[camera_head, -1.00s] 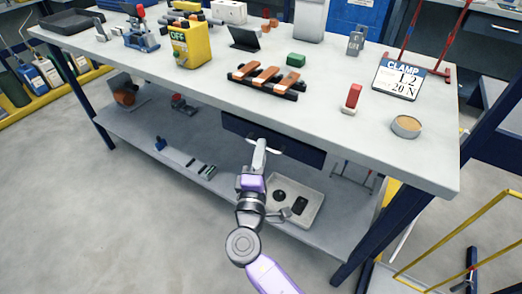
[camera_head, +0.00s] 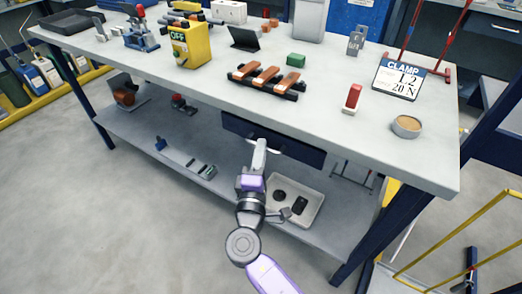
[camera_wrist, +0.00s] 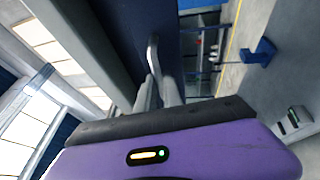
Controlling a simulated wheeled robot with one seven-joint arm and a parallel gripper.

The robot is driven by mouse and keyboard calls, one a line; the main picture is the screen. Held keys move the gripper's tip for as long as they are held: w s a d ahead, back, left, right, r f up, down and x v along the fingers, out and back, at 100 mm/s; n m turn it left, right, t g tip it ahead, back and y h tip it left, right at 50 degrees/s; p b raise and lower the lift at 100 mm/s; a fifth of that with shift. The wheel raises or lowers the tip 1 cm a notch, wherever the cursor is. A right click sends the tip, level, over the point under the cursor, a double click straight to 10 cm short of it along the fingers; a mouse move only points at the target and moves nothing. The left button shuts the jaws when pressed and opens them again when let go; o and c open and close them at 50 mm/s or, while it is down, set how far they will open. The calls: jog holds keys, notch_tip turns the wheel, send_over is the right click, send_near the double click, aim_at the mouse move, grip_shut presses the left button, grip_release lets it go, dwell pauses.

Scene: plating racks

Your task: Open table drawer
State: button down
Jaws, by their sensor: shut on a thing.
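The table drawer (camera_head: 300,151) is a dark blue front under the white tabletop (camera_head: 330,120). It looks shut or nearly so; I cannot tell exactly. Its pale bar handle (camera_head: 279,146) runs across the front, and in the wrist view the handle (camera_wrist: 153,55) rises from between my fingers. My gripper (camera_head: 259,147) is at the left part of the handle, shut on it. In the wrist view my gripper's fingers (camera_wrist: 160,92) lie close to the blue drawer front (camera_wrist: 150,20). The fingertips are partly hidden there.
A lower shelf (camera_head: 235,200) holds a light tray (camera_head: 318,212) with dark items, right beside my wrist. A table leg (camera_head: 365,245) stands at the right. On the tabletop are a clamp sign (camera_head: 398,80) and a round tin (camera_head: 406,126). Floor in front is free.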

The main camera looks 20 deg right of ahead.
jog(key=shift+a, duration=0.1)
dwell(0.4)
jog(key=s+a, duration=1.1)
jog(key=a, duration=0.4)
jog(key=shift+s+a+b, duration=0.2)
jog(key=shift+a+b, duration=0.05)
jog(key=shift+b, duration=0.2)
jog(key=c, duration=1.5)
grip_release()
jog(key=v, duration=0.7)
jog(key=shift+s+a, duration=0.2)
jog(key=shift+s, duration=0.15)
